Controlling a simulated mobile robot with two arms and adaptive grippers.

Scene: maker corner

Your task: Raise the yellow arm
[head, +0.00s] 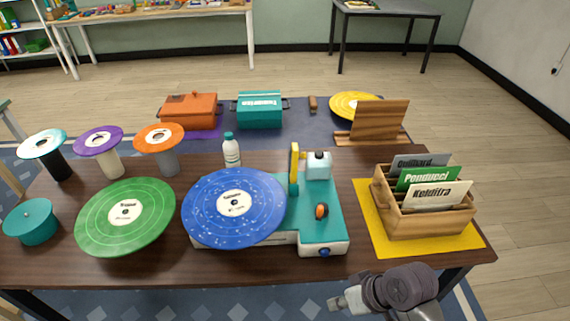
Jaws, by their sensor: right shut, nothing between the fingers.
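The yellow arm (295,158) is a narrow yellow piece on the teal and white record player (318,222) in the middle of the dark wooden table. It appears as a nearly vertical strip beside a pale block, just right of the blue record (234,207). I cannot tell from this view whether it touches the record. My right gripper (338,303) is at the bottom of the picture, in front of the table's near edge. It is shut and empty, well apart from the yellow arm. My left gripper is not in view.
A green record (125,214) lies left of the player. A wooden crate of sleeves (430,222) stands on a yellow mat (374,238) at right. A bottle (231,151) stands behind the blue record. Records on stands and a teal round container (31,224) occupy the left.

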